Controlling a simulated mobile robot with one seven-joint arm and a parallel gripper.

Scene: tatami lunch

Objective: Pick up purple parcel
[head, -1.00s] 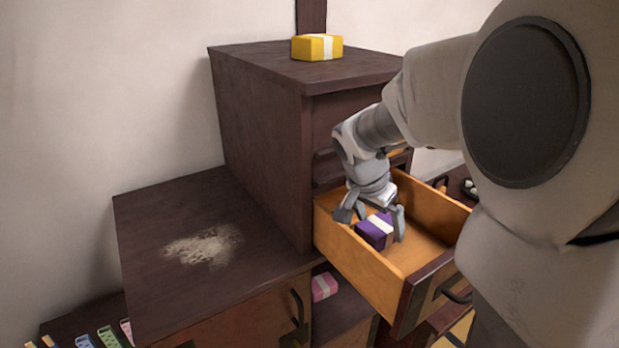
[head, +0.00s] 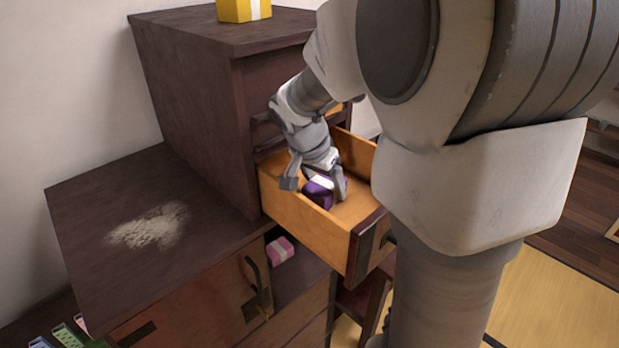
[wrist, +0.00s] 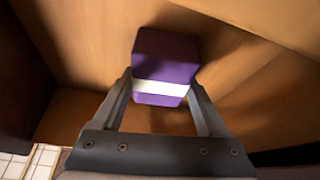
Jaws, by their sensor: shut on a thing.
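The purple parcel (head: 317,196) with a white band is in the open wooden drawer (head: 309,231) of the dark cabinet. My gripper (head: 316,188) reaches down into the drawer and is shut on the parcel. In the wrist view the parcel (wrist: 165,62) sits between the two fingers (wrist: 161,95) at its white band, with its far end sticking out beyond them. The drawer's wooden floor shows around it. I cannot tell whether the parcel touches the drawer floor. My arm hides part of the drawer's right side.
A yellow parcel (head: 243,10) stands on the cabinet top. A pink parcel (head: 280,251) sits in an open space below the drawer. A pale powdery patch (head: 148,228) lies on the lower cabinet top at left. The drawer walls stand close around my gripper.

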